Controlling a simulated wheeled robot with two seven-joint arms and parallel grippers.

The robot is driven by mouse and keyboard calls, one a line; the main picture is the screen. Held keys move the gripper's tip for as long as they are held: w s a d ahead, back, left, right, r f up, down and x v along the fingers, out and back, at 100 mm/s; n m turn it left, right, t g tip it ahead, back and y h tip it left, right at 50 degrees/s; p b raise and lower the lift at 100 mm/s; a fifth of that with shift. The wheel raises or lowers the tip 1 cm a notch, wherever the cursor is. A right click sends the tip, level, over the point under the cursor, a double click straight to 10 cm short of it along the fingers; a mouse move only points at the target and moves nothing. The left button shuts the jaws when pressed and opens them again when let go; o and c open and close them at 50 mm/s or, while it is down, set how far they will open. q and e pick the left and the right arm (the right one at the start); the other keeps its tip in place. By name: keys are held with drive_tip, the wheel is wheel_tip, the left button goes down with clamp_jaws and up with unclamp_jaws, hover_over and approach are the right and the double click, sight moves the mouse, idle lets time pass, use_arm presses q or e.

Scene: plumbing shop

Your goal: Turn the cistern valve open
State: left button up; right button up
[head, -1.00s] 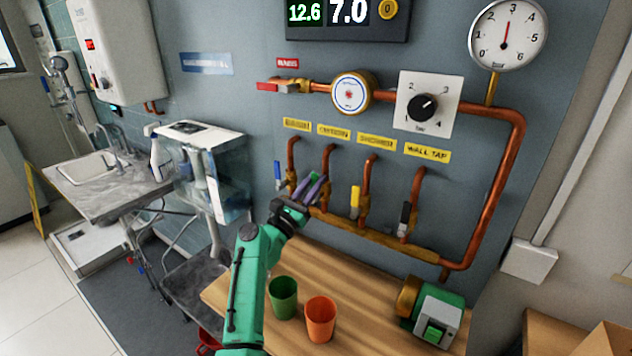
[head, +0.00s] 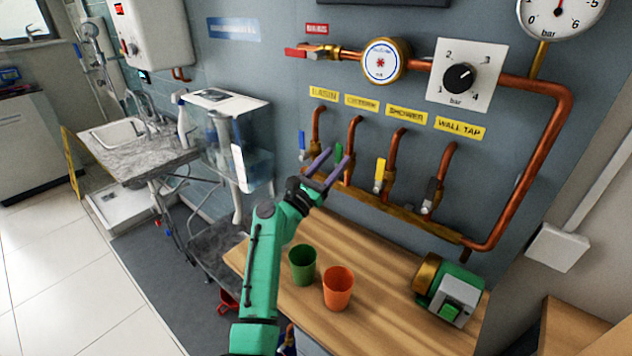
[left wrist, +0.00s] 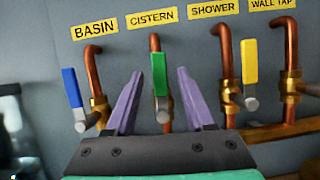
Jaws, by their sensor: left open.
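The cistern valve's green handle (left wrist: 160,75) points upward along its copper pipe, below the yellow CISTERN label (left wrist: 151,18). The handle also shows, small, in the head view (head: 338,154). My left gripper (head: 339,157) is open, its two purple fingers pointing at the valve row. In the left wrist view (left wrist: 159,73) the fingers stand one on each side of the green handle, with visible space on both sides. I cannot tell how far the fingertips are from it in depth. The valve's lower body is partly hidden behind the gripper. My right gripper is not in view.
The blue basin handle (left wrist: 73,87) is left of the cistern handle, and the yellow shower handle (left wrist: 249,62) is right. A wooden bench (head: 385,310) below holds a green cup (head: 302,265), an orange cup (head: 338,288) and a green pump (head: 450,290).

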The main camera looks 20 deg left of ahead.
use_arm(q)
drive_tip(key=b+v, duration=0.2)
drive_tip(key=v, duration=1)
drive_tip(key=shift+b, duration=0.4)
